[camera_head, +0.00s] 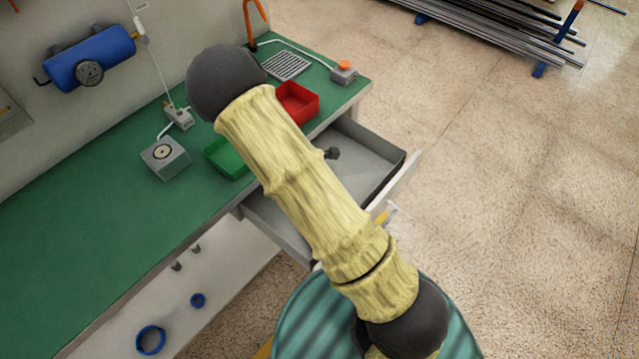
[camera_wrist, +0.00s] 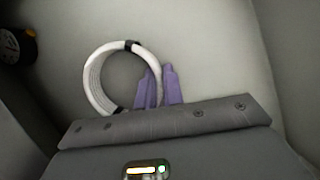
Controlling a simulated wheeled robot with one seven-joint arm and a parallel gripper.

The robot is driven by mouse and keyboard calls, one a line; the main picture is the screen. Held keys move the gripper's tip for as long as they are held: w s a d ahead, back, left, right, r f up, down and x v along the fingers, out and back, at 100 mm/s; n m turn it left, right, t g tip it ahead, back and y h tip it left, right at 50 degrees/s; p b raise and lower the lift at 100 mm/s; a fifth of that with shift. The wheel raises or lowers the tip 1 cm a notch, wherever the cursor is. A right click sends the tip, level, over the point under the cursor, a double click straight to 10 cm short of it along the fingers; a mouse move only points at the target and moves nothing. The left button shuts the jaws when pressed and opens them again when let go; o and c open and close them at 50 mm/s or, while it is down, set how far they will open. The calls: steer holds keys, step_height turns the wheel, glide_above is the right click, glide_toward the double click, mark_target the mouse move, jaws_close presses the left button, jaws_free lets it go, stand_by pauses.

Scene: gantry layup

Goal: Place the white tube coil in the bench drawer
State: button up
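The white tube coil (camera_wrist: 93,82), a ring with black ties, is in the wrist view in front of my gripper. My gripper (camera_wrist: 162,75) has two purple fingers close together on the right side of the coil, with the coil's rim between them; it looks shut on it. The bench drawer (camera_head: 365,153) is pulled out from under the green bench in the head view. My arm crosses in front of it and hides its middle. The coil and my gripper are hidden in the head view. Whether the coil touches the pale surface behind it is unclear.
A small dark object (camera_head: 332,153) lies in the drawer. A red bin (camera_head: 298,103) and a green bin (camera_head: 222,158) stand on the bench (camera_head: 80,235) above it. A dark round thing with an orange mark (camera_wrist: 18,45) is at the wrist view's left.

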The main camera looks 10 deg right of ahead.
steer(key=o, duration=0.4)
steer(key=v, duration=1.2)
steer(key=shift+p, duration=0.35)
steer(key=shift+r, duration=0.1)
steer(key=s+d+r+m+t+y, duration=0.1)
steer(key=s+d+r+m+y, duration=0.3)
steer(key=m, duration=1.8)
steer(key=s+d+r, duration=0.3)
steer(key=s+r, duration=0.4)
steer(key=shift+d, duration=0.1)
